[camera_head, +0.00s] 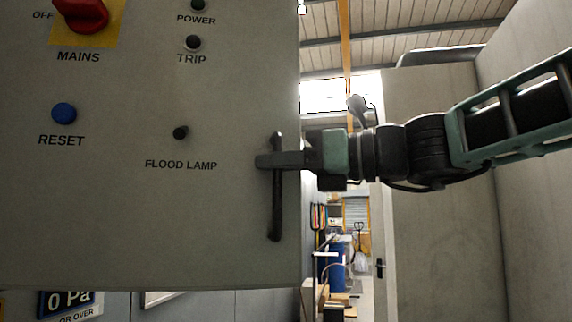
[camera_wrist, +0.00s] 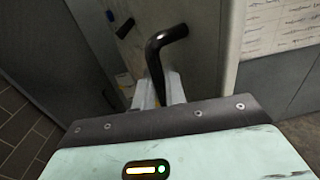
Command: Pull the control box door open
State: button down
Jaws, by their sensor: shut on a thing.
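The control box door (camera_head: 110,225) is a grey panel filling the left of the head view. It carries a red MAINS switch (camera_head: 82,12), a blue RESET button (camera_head: 64,113) and a FLOOD LAMP switch (camera_head: 181,132). A black vertical bar handle (camera_head: 277,215) is near its right edge. My gripper (camera_head: 268,161) reaches in from the right and is shut on the handle's upper part. In the wrist view the handle (camera_wrist: 156,62) bends above the pale fingers (camera_wrist: 160,92). The fingertips' far sides are hidden.
A pale wall panel (camera_head: 430,200) stands behind my arm on the right. Through the gap lie a blue barrel (camera_head: 336,270) and other workshop items. In the wrist view, a white sheet (camera_wrist: 285,22) is at upper right.

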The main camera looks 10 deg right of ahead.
jog(key=shift+a, duration=0.1)
jog(key=c, duration=1.5)
grip_release()
jog(key=shift+c, duration=0.2)
jog(key=shift+s+f+b, duration=0.1)
jog(key=shift+b, duration=0.35)
jog(key=shift+s+d+f+b, duration=0.1)
jog(key=shift+d+b, duration=0.15)
jog(key=shift+b, duration=0.25)
jog(key=b+v, duration=0.7)
jog(key=b, duration=0.5)
jog(key=shift+r, duration=0.25)
